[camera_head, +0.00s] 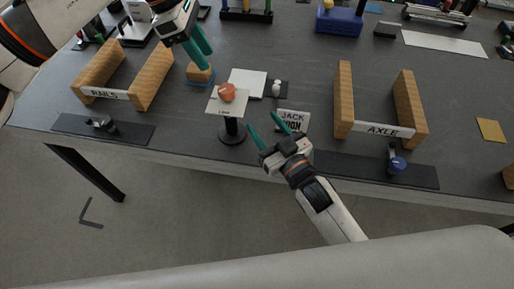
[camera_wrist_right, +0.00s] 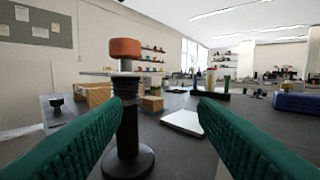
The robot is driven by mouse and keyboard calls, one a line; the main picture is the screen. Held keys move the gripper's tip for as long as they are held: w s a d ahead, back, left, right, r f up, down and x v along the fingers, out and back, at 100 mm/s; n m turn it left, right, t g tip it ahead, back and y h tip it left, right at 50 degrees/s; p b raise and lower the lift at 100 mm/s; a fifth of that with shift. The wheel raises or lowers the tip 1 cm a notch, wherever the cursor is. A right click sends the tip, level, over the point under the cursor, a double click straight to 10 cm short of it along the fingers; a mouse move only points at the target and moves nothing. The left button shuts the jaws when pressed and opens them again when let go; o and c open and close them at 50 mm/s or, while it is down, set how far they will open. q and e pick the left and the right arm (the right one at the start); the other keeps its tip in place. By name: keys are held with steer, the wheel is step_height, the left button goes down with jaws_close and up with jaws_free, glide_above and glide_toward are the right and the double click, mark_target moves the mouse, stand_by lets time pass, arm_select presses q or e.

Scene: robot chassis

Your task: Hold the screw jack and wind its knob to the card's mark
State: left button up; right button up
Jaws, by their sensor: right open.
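The screw jack (camera_head: 232,132) stands upright on the dark table, with a round black base, a black column and an orange knob (camera_head: 227,92) on top. A pale square plate with small print (camera_head: 216,104) sits just under the knob. In the right wrist view the knob (camera_wrist_right: 125,48) and threaded column (camera_wrist_right: 126,88) stand left of centre. My right gripper (camera_head: 263,116) is open and empty, to the right of the jack and apart from it. My left gripper (camera_head: 203,61) is beyond the jack, close above a wooden block (camera_head: 200,75); whether it grips is unclear. A placard reading "JACK" (camera_head: 294,121) lies right of the jack.
Wooden rails marked "RAILS" (camera_head: 104,94) stand left; wooden posts marked "AXLE" (camera_head: 382,130) stand right. A white sheet (camera_head: 247,83) and a small white knobbed piece (camera_head: 277,87) lie behind the jack. Dark mats (camera_head: 75,124) run along the front edge.

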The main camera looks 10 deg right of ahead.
mark_target(234, 122)
steer(key=shift+n+g+y, duration=0.3)
steer(key=shift+g+y, duration=0.1)
steer(key=shift+g, duration=0.3)
steer(key=s+a+f, duration=0.2)
steer(key=s+f, duration=0.1)
steer(key=shift+s+a+f, duration=0.2)
steer(key=shift+a+f, duration=0.1)
steer(key=shift+a, duration=0.1)
steer(key=shift+w+a, duration=0.15)
steer(key=x, duration=1.1)
steer(key=shift+w, duration=0.25)
jaws_close()
steer(key=shift+f, duration=0.1)
